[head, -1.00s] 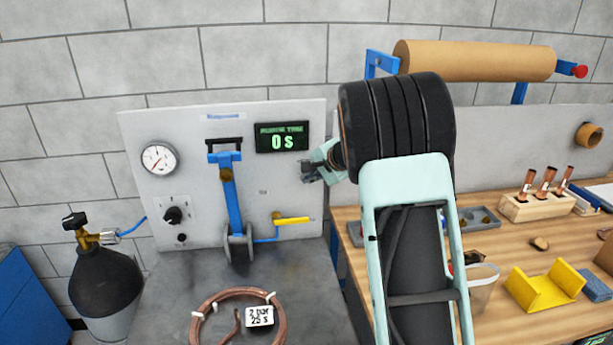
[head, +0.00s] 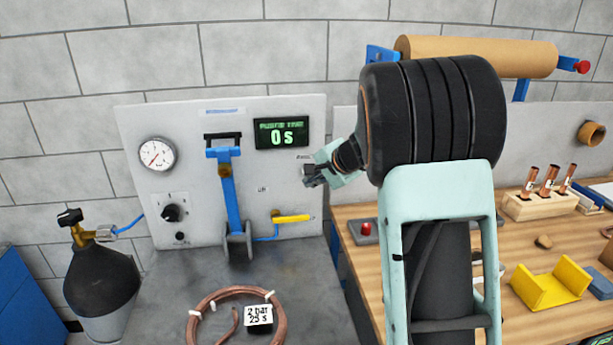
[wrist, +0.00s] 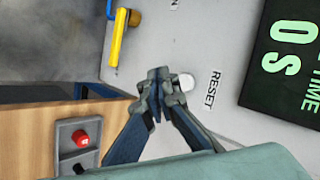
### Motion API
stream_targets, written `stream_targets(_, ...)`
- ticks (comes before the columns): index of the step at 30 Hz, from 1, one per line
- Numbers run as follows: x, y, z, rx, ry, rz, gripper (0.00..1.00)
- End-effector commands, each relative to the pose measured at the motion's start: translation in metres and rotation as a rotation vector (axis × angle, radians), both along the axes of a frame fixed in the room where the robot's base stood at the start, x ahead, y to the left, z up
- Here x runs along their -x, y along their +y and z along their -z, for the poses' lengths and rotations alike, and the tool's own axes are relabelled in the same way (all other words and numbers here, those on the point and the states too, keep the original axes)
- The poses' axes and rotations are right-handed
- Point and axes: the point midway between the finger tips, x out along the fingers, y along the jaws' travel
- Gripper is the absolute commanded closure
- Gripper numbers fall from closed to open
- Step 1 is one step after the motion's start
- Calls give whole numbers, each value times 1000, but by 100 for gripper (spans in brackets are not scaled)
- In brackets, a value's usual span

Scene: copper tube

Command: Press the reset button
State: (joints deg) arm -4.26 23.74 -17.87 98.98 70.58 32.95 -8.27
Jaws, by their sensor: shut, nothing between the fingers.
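The reset button is a small round white button (wrist: 186,81) on the grey panel, with the word RESET printed beside it in the wrist view. My gripper (wrist: 160,92) is shut and empty, and its fingertips appear right beside the button in that view. I cannot tell whether they touch it or the panel. In the head view my gripper (head: 309,176) is in front of the panel (head: 185,205), below and right of the timer display (head: 282,133), which reads 0 s. The button is hidden there behind the gripper.
A yellow-handled valve (head: 292,219) sits on the panel below my gripper. A red button on a grey box (head: 366,229) stands on the wooden bench. A copper coil (head: 196,318) with a "2 bar 25 s" tag lies on the metal table. A gauge (head: 157,154) is at left.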

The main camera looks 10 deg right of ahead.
Motion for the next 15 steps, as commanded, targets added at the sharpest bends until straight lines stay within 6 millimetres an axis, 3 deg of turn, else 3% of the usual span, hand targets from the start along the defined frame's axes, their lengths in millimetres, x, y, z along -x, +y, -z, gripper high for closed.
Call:
stream_targets(9,28,0,1,1,-2,0,100)
stream_targets(15,31,0,1,1,1,0,100)
